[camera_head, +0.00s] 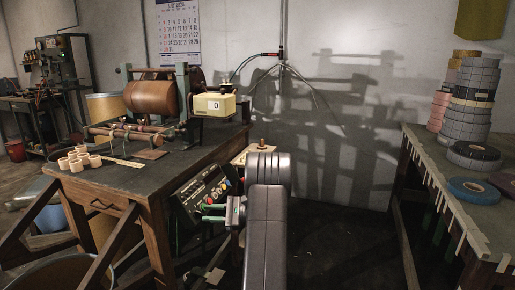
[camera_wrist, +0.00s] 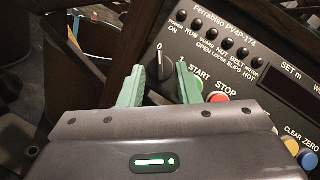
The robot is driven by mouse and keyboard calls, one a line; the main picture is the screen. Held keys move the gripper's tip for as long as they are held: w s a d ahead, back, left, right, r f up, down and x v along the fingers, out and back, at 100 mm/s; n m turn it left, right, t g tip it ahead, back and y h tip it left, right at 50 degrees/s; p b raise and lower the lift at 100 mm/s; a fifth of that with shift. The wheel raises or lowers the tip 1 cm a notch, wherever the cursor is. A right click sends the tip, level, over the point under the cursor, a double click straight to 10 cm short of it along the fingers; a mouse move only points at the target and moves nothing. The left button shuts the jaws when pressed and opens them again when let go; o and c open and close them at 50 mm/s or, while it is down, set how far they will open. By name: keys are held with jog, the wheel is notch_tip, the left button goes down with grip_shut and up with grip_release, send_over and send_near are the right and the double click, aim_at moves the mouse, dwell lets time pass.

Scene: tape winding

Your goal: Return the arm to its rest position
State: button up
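My arm (camera_head: 267,230) rises in the middle of the head view and bends left toward the control panel (camera_head: 205,190) under the winding bench. My gripper (camera_wrist: 160,84) is close in front of this panel in the wrist view. Its two green fingers stand apart on either side of a black rotary knob (camera_wrist: 158,68). The knob's white mark points up near the 0. The fingers look spread, with the knob between them; I cannot tell whether either one touches it. In the head view my gripper (camera_head: 207,212) is small and dark against the panel.
A table (camera_head: 440,175) with tape stacks is at right. Open floor lies between.

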jog(key=shift+a, duration=0.9)
